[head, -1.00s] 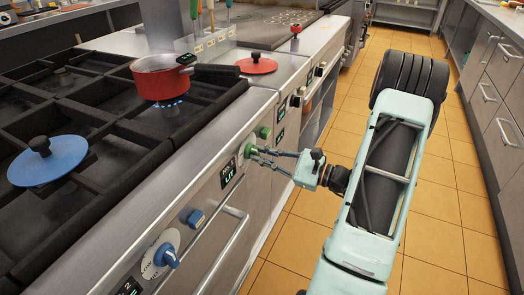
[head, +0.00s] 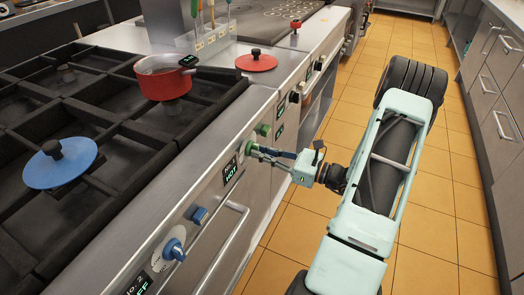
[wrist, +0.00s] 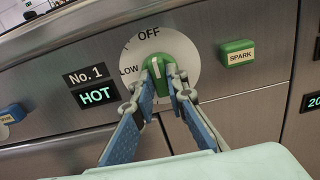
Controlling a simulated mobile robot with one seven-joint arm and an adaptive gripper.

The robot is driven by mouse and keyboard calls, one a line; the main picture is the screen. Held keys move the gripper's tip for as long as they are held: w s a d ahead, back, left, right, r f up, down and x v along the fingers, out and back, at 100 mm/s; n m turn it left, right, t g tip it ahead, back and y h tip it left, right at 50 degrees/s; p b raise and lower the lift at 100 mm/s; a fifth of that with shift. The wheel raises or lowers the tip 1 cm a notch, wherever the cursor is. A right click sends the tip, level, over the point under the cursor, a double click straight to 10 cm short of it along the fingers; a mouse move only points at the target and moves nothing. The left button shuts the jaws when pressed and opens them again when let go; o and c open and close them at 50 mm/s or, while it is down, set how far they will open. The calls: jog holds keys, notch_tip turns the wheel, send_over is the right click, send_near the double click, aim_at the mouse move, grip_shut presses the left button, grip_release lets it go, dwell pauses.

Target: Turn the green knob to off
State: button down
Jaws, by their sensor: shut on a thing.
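The green knob (wrist: 150,54) sits on a round white dial in the wrist view, with OFF at the top and LOW to the left. The knob's white line points roughly up toward OFF. My gripper (wrist: 166,74) is shut on the knob, one finger on each side, hiding part of its lower face. In the head view the knob (head: 250,148) is on the stove front, with my gripper (head: 254,150) reaching it from the right. The display (wrist: 97,96) left of the dial reads HOT under No. 1.
A green SPARK button (wrist: 237,53) is right of the dial. A red pot (head: 163,84) stands on the stove with no flame visible under it. A blue knob (head: 173,249) and an oven handle (head: 225,245) are nearer on the front. The tiled floor (head: 345,100) to the right is open.

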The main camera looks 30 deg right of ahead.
jog(key=c, duration=1.9)
grip_release()
jog(key=shift+c, duration=0.2)
jog(key=v, duration=1.2)
